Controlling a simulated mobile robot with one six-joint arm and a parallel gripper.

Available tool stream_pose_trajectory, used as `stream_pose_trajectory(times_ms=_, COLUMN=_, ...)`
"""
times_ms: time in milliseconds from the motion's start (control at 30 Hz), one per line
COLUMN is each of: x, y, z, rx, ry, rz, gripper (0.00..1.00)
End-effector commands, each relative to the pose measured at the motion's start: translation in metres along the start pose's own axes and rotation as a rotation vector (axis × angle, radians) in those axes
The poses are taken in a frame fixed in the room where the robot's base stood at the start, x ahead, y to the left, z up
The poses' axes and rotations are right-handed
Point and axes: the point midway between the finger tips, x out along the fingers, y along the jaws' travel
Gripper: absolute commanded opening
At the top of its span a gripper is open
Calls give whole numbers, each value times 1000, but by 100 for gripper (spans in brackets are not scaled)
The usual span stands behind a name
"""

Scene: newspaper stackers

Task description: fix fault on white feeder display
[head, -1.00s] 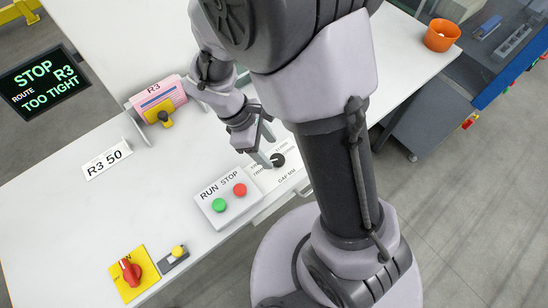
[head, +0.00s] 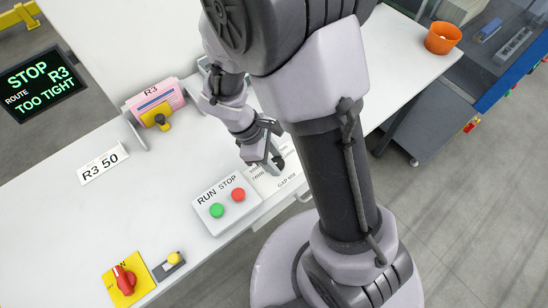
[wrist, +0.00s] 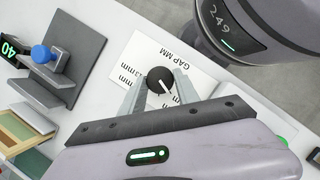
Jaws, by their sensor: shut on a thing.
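The dark display (head: 42,83) at the far left reads STOP, R3, ROUTE, TOO TIGHT in green and white. The white dial plate (wrist: 195,60) is marked GAP MM, with several mm labels around its black knob (wrist: 160,79). My gripper (head: 272,162) reaches down to this knob. In the wrist view my gripper (wrist: 159,88) has one finger on each side of the knob and is shut on it. The knob's white pointer aims to the lower right. Fingers and palm hide part of the plate, and the lower labels cannot be read.
A RUN STOP box (head: 227,203) with green and red buttons sits beside the dial plate. A red rotary switch (head: 124,279) is at the front left.

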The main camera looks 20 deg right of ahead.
Motion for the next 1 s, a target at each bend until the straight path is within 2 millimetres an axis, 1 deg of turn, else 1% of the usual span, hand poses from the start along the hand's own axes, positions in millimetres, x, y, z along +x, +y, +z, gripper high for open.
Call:
stream_pose_trajectory(times_ms=267, x=-1, y=1, z=1, rx=87, ry=-1, rz=-37, gripper=0)
stream_pose_trajectory(times_ms=800, x=-1, y=5, z=2, rx=491, ry=0, rz=-203, gripper=0)
stream_pose_trajectory(times_ms=1000, x=0, y=5, z=2, rx=607, ry=0, rz=-251, gripper=0)
